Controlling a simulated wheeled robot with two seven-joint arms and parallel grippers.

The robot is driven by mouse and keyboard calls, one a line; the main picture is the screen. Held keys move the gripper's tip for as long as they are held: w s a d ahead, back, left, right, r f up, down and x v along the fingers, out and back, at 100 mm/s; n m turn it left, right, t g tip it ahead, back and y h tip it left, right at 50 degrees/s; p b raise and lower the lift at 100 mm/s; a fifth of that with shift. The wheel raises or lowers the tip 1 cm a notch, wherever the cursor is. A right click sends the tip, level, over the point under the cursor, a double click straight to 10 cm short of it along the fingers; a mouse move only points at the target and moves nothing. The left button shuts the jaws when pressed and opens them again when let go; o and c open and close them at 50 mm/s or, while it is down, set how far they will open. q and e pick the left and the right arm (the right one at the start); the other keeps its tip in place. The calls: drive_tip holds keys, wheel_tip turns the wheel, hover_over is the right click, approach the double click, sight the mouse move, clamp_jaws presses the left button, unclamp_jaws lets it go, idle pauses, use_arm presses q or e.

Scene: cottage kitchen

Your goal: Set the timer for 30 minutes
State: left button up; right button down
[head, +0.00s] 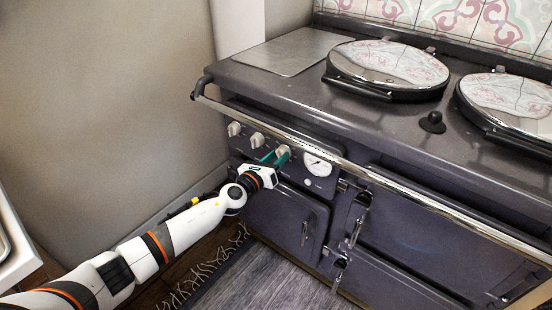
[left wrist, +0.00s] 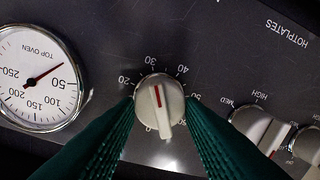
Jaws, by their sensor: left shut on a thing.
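The timer knob (left wrist: 159,104) is a pale round knob with a red line, on the dark range panel. In the left wrist view its numbers read 20, 30, 40 and 50 around the far side. In the head view the knob (head: 282,151) shows partly behind the fingers. My right gripper is not in view.
Two more knobs (head: 234,129) (head: 257,139) sit left of the timer knob. A round top oven gauge (head: 317,166) is just right. A chrome rail (head: 340,160) runs above and in front of the panel. Oven doors (head: 285,217) with latches are below.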

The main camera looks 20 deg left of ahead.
use_arm(q)
drive_tip(key=o, duration=1)
drive_tip(key=shift+f, duration=0.1)
drive_tip(key=shift+s+a, duration=0.1)
drive_tip(key=shift+s, duration=0.25)
drive_tip(key=p+v, duration=0.1)
drive_tip(key=v, duration=1)
drive_tip(key=shift+s, duration=0.15)
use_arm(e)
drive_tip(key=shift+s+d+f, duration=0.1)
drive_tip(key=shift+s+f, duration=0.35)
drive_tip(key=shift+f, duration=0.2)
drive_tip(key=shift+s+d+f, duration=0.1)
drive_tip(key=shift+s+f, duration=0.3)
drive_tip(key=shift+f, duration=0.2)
